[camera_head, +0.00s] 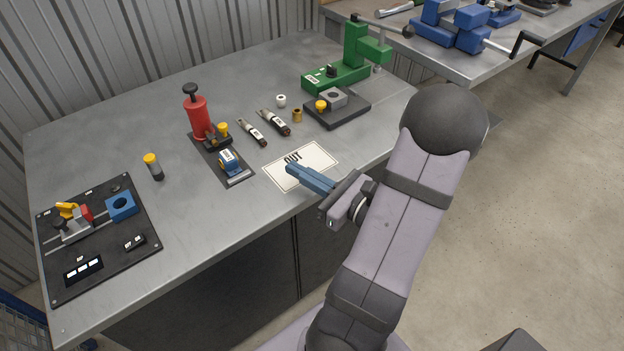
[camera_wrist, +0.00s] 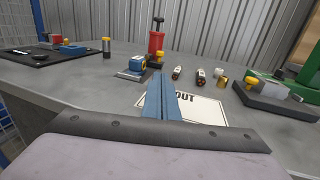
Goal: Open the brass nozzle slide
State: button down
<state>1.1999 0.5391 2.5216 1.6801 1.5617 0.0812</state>
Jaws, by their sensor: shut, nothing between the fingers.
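My gripper (camera_head: 290,168) has blue fingers, closed together with nothing between them. It hangs over the front part of the bench, by the white OUT card, and points toward the back left. In the wrist view the closed fingers (camera_wrist: 163,80) cover part of the card. A red cylinder with a black knob (camera_head: 198,115) stands upright on a dark plate behind and left of the fingers. Small brass-coloured parts and a yellow knob (camera_head: 222,128) sit at its foot. A slide there is too small to make out, and I cannot tell its position.
A blue-and-white block (camera_head: 229,162) sits at the plate's front end. The OUT card (camera_head: 318,160) lies flat. Two dark tools (camera_head: 273,121) and a brass ring (camera_head: 297,115) lie behind it. A green press (camera_head: 350,65) stands right, a black fixture board (camera_head: 140,260) left.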

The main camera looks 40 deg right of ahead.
jog(key=shift+v, duration=1.7)
jog(key=shift+a, duration=0.1)
